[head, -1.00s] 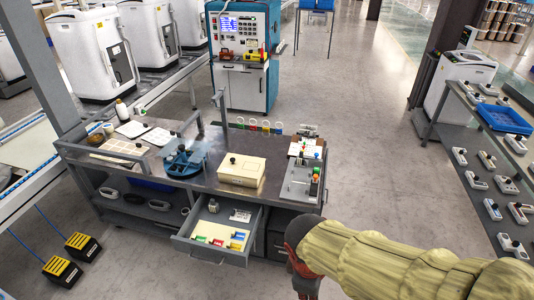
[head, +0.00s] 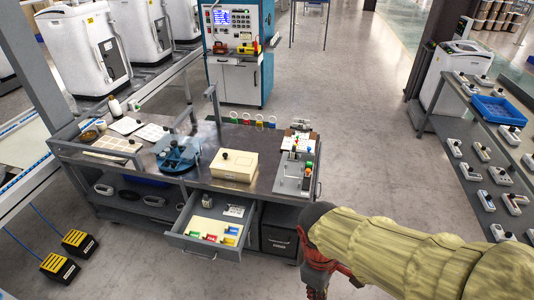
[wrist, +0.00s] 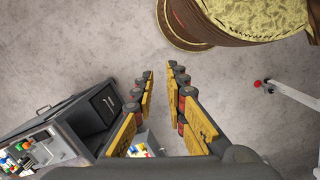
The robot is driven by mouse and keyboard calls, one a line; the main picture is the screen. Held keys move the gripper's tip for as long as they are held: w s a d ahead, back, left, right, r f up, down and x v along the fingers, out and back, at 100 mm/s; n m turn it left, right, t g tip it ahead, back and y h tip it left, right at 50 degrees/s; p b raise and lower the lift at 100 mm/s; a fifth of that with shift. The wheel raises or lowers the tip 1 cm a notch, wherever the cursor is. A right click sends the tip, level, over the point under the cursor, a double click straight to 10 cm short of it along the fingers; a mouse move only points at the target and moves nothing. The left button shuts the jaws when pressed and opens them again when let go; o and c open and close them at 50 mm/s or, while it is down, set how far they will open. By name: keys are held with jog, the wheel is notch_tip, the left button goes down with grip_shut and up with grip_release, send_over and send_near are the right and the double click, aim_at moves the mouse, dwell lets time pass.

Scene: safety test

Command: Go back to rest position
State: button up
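My gripper shows in the wrist view (wrist: 160,85) with its two yellow and black fingers apart and nothing between the tips. It hangs over bare grey floor, beside the workbench. In the head view my arm, in a yellow-tan sleeve, reaches in from the lower right. The gripper end there (head: 316,285) is red and dark, to the right of the bench, and its fingertips are hard to make out. The grey workbench (head: 225,130) stands left of my arm, with its drawer (head: 175,240) pulled out and small coloured items inside.
A beige box (head: 233,164) and a blue round fixture (head: 178,152) stand on the bench. A rack of grey devices (head: 470,150) with a blue tray (head: 499,110) is at the right. A blue cabinet (head: 266,75) stands behind. The floor between bench and rack is clear.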

jog(key=d+r+m+t, duration=0.2)
jog(key=r+m+t, duration=0.1)
jog(key=r+m, duration=0.2)
jog(key=d+r+m+t+y, duration=0.1)
jog(key=d+r+m+t, duration=0.2)
jog(key=r+m, duration=0.3)
notch_tip(320, 180, up, 4)
jog(key=shift+d+f+y, duration=0.1)
jog(key=shift+d+y, duration=0.05)
jog(key=shift+y, duration=0.15)
